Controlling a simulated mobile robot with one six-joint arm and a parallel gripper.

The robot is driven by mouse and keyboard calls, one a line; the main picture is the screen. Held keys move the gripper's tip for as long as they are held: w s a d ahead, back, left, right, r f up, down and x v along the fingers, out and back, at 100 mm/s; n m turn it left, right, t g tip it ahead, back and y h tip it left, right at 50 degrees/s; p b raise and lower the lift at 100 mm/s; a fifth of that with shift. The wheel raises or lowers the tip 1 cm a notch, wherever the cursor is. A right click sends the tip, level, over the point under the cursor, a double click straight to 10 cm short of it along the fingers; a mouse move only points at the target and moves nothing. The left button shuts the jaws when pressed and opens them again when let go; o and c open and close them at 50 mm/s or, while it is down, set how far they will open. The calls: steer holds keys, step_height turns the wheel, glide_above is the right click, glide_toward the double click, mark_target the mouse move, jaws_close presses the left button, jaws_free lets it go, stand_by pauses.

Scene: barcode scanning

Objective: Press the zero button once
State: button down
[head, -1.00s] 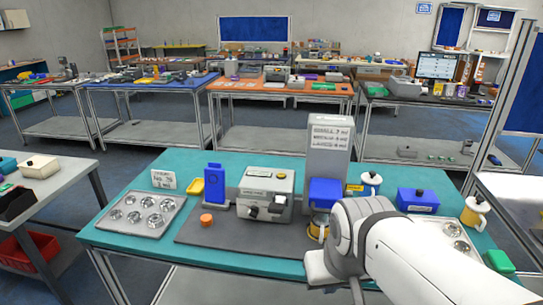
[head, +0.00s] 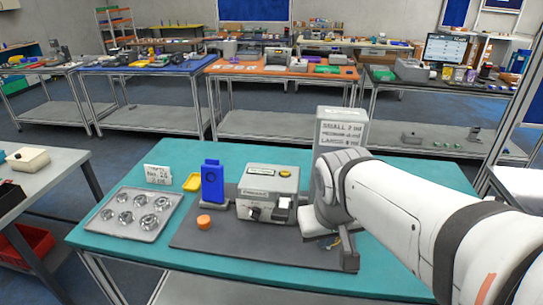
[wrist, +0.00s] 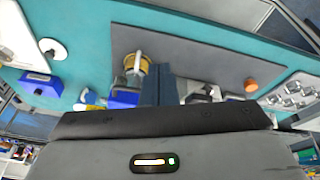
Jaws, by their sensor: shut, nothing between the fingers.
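I cannot read which control is the zero button. My arm hides the table's right part.
An orange disc (head: 204,221), a blue upright device (head: 212,184) and a yellow dish (head: 193,182) stand left of the machine. A tray of metal cups (head: 128,214) is further left. A grey tower with a size label (head: 341,131) stands behind my arm. A blue box (wrist: 125,97) is near the fingers.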

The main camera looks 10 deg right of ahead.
steer(key=w+a+r+t+h+p, duration=0.1)
steer(key=w+r+t+h, duration=0.1)
steer(key=w, duration=1.5)
steer(key=w+a+r+n+t+h+p, duration=0.1)
steer(key=w+t+h+p, duration=0.1)
steer(key=w, duration=1.5)
steer(key=shift+r+n+h, duration=0.3)
steer(key=shift+r, duration=0.05)
steer(key=b, duration=0.4)
glide_above(284, 174)
step_height(284, 174, down, 8)
steer(key=shift+r, duration=0.1)
steer(key=shift+f+b, duration=0.5)
steer(key=shift+b, duration=0.4)
steer(key=shift+s+f+b, duration=0.1)
steer(key=shift+f+b, duration=0.8)
steer(key=shift+b, duration=0.65)
steer(key=shift+r, duration=0.1)
steer(key=shift+r+p, duration=0.3)
steer(key=shift+r, duration=0.5)
